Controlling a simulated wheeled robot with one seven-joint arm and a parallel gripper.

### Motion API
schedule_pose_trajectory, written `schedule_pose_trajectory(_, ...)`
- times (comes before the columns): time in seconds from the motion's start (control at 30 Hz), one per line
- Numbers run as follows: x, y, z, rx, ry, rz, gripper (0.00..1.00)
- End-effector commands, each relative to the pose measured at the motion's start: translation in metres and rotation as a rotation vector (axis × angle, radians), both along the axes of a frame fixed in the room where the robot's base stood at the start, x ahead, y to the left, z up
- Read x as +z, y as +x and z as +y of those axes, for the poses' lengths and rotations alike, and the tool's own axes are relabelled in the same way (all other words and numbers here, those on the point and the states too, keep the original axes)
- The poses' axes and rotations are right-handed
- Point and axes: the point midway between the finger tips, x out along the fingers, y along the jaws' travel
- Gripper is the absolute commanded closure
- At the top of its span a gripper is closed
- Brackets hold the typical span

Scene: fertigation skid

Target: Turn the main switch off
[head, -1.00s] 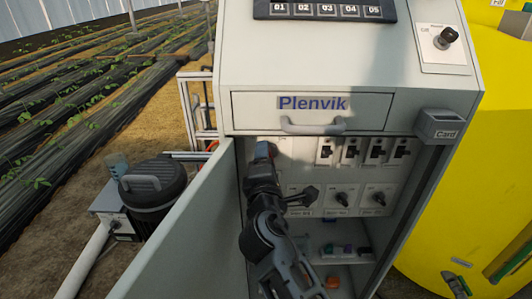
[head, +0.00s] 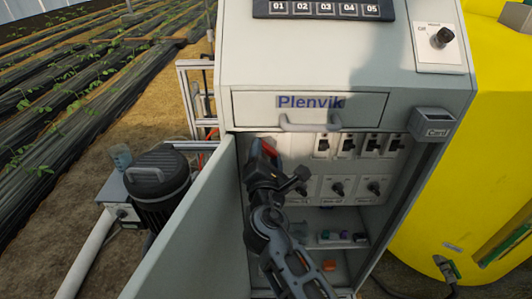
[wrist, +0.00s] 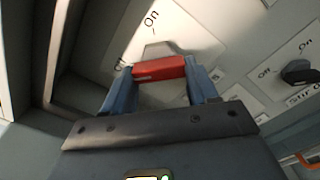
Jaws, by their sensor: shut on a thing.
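The main switch (wrist: 158,69) has a red handle on a grey base, on a pale plate in the open cabinet. "On" is printed above it in the wrist view, and a partly covered label stands at its left. My gripper (wrist: 160,80) has its two blue fingers on either side of the red handle, shut on it. In the head view the red handle (head: 268,148) shows at the upper left of the cabinet opening, slanted, with my gripper (head: 262,158) at it. I cannot tell exactly which mark the handle points to.
Several rotary knobs (head: 337,188) and small toggle switches (head: 347,145) sit to the right on the panel. The open cabinet door (head: 192,232) stands left of my arm. A drawer with a handle (head: 310,124) is just above. Small coloured items (head: 342,237) lie on a lower shelf.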

Motion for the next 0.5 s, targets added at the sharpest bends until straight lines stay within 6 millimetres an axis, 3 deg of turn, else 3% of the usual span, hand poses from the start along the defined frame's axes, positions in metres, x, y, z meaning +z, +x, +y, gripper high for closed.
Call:
schedule_pose_trajectory(0.37, 0.0038, 0.0026, -0.001, -0.001, -0.005, -0.006, 0.72)
schedule_pose_trajectory(0.4, 0.0039, 0.0026, -0.001, -0.001, -0.005, -0.006, 0.38)
schedule_pose_trajectory(0.5, 0.0036, 0.0025, -0.0012, -0.001, -0.005, -0.006, 0.29)
